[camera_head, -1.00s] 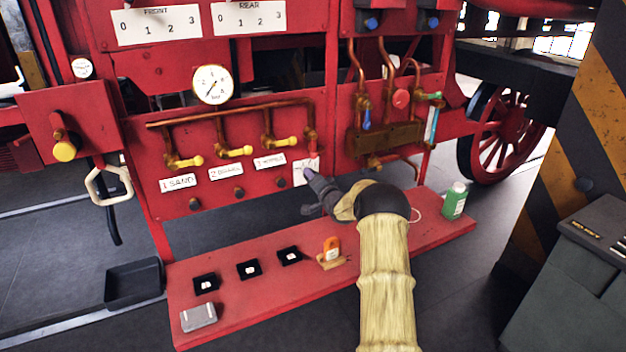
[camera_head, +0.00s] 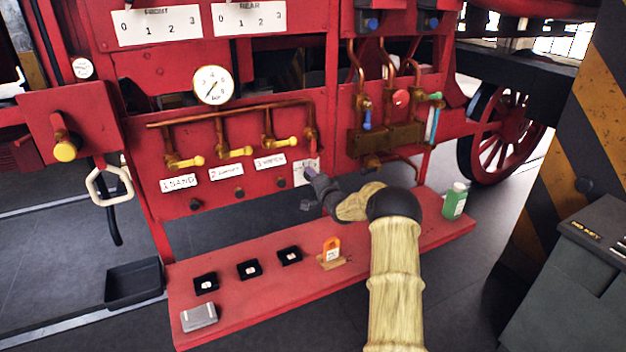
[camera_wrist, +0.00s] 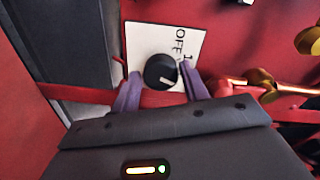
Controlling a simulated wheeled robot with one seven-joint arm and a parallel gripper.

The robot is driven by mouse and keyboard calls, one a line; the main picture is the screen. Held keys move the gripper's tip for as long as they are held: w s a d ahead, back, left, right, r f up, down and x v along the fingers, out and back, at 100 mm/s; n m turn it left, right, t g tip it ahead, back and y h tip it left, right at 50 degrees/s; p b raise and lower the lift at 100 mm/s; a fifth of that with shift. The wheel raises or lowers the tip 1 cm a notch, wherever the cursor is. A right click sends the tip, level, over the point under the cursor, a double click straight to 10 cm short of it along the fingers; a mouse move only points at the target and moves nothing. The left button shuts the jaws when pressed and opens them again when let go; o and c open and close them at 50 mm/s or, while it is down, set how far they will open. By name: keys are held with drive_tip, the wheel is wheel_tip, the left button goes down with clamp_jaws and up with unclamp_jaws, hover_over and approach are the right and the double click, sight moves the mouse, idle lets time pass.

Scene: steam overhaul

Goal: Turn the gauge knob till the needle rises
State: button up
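The gauge knob is a black round knob (camera_wrist: 160,71) with a white mark, on a white plate (camera_wrist: 185,42) lettered "OFF" in the wrist view. The plate also shows in the head view (camera_head: 305,168), where my gripper largely hides the knob. My gripper (camera_head: 311,174) is at the knob. In the wrist view its two purple fingers (camera_wrist: 160,84) are apart, one on each side of the knob, with visible gaps; I see no grip on it. The round white gauge (camera_head: 212,86) is above left, its thin needle pointing to the lower left.
Yellow-handled valves (camera_head: 235,152) on copper pipes sit left of the knob. Below is a red shelf (camera_head: 240,309) with several small black boxes, an orange-topped item (camera_head: 332,246) and a green bottle (camera_head: 454,201). A striped post (camera_head: 580,130) stands at the right.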

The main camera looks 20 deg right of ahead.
drive_tip(key=shift+o, duration=1.1)
drive_tip(key=shift+s, duration=0.1)
drive_tip(key=s+b, duration=0.4)
drive_tip(key=s, duration=1.3)
drive_tip(key=shift+s+d+r, duration=0.15)
drive_tip(key=shift+d+r, duration=0.1)
drive_tip(key=shift+r, duration=0.05)
drive_tip(key=shift+a, duration=0.1)
